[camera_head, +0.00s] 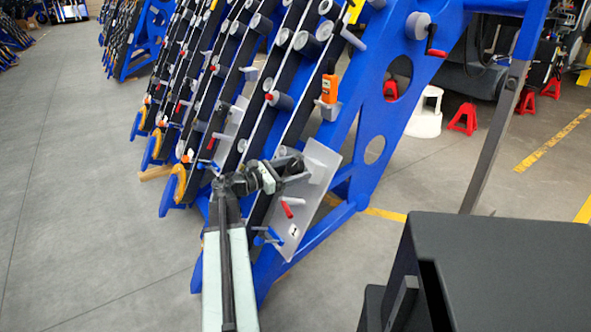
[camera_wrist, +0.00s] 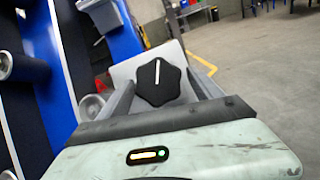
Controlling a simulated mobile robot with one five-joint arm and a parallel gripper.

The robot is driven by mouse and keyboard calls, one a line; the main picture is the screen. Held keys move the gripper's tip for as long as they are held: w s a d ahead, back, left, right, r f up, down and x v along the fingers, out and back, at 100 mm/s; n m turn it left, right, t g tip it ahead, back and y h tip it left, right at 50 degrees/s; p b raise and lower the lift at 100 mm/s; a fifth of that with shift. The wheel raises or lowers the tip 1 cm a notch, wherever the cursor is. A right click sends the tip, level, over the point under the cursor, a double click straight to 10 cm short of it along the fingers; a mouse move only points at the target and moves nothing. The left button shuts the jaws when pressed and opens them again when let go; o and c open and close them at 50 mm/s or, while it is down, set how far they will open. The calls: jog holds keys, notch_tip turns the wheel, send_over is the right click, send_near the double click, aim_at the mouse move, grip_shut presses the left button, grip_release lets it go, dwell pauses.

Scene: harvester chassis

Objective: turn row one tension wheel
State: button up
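In the wrist view a black lobed wheel (camera_wrist: 158,84) with a white line, nearly upright, sits in front of a pale grey plate (camera_wrist: 143,62). My gripper (camera_wrist: 161,88) is open, with one grey finger left of the wheel and one right of it. I cannot tell whether either finger touches it. In the head view my gripper (camera_head: 284,170) is at the upper part of the pale plate (camera_head: 322,160) on the nearest row, and the wheel is not clearly visible. A small label reading 1 (camera_head: 293,232) is lower on this plate.
A red-tipped handle (camera_head: 287,208) and a blue-tipped lever (camera_head: 268,236) stick out below my gripper. Red stands (camera_head: 463,119) are behind. The grey floor at left is clear.

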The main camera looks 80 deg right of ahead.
aim_at(290, 170)
jog(key=v, duration=0.7)
jog(key=shift+w+a, duration=0.3)
